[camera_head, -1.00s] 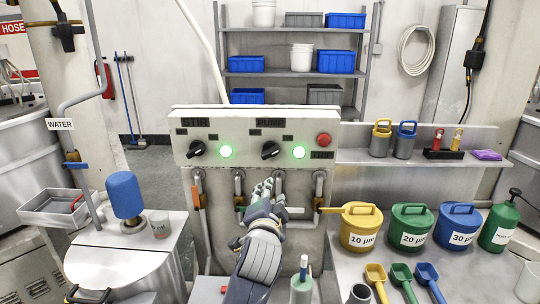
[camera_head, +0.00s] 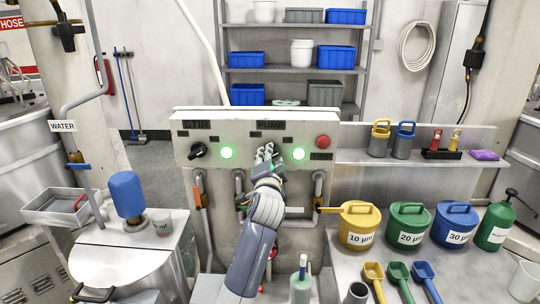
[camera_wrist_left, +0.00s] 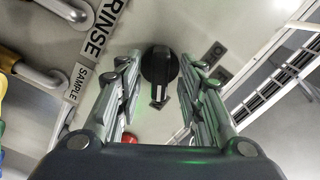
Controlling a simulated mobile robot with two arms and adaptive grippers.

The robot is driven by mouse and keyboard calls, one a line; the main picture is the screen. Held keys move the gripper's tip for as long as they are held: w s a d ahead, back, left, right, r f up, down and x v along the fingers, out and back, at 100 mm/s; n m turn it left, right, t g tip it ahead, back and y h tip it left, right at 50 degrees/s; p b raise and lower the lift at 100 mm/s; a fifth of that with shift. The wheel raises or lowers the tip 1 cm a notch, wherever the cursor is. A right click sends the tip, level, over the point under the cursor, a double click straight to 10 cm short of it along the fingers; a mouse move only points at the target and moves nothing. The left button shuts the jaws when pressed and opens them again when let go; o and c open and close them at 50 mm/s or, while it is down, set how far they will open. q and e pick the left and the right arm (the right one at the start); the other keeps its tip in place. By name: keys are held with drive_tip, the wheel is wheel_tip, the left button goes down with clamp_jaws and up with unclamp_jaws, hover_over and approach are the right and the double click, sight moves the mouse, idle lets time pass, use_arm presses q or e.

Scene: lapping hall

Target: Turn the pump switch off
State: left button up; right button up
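The control panel (camera_head: 340,143) carries two black rotary switches, and the one under the PUMP label is hidden behind my left gripper (camera_head: 266,154) in the head view. In the left wrist view that black pump switch (camera_wrist_left: 160,68) sits between the spread fingers of my left gripper (camera_wrist_left: 158,88). The fingers are open on either side of it, and I cannot tell if they touch it. My right gripper is not in view.
A red button (camera_head: 323,142) is at the panel's right. Pipes and valves hang below. Lidded pots, including a yellow one (camera_head: 359,226), stand on the right bench.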

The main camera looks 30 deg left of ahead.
use_arm(q)
drive_tip(key=shift+w+a, duration=0.2)
drive_tip(key=shift+w, duration=0.15)
clamp_jaws()
drive_tip(key=shift+f+n, duration=0.1)
drive_tip(key=shift+n, duration=0.4)
drive_tip(key=shift+d+n+b, duration=0.1)
drive_tip(key=shift+n+b, duration=1.25)
drive_tip(key=shift+n, duration=4.15)
